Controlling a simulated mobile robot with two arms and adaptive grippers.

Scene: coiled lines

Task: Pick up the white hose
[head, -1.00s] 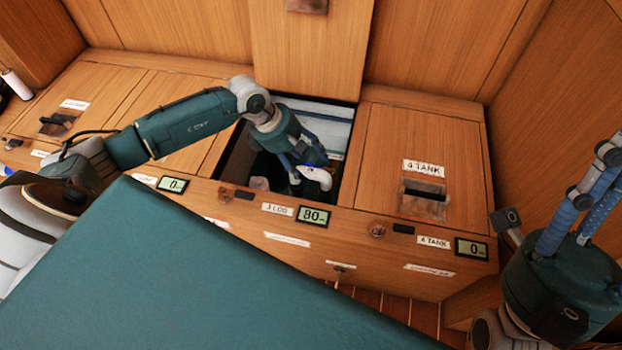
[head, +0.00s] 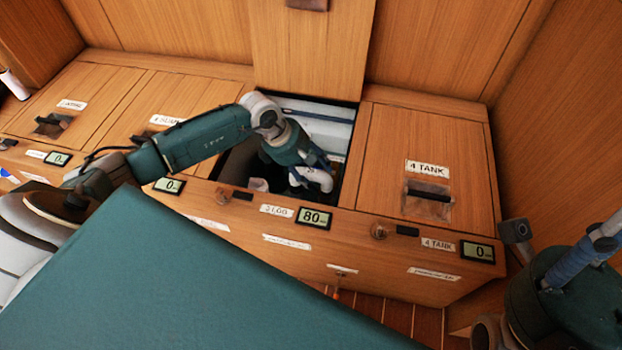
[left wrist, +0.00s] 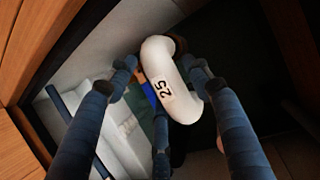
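The white hose (head: 318,179) shows as a short curved piece in the open compartment at the middle of the counter. In the left wrist view the hose (left wrist: 168,82) is a thick white bend marked "25". My left gripper (head: 303,176) reaches down into the compartment at the hose. In the left wrist view its blue fingers stand apart around the hose, with a gap showing on the left side. Contact on the right side is unclear. My right gripper (head: 585,262) is at the lower right, cut by the frame edge, away from the hose; its fingertips are out of view.
Wooden walls bound the compartment, with a pale panel (head: 325,118) at its back. A closed lid marked "4 TANK" (head: 428,168) lies to the right, and closed lids lie to the left. A display reading 80 (head: 313,217) is on the front. A green surface (head: 190,290) fills the foreground.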

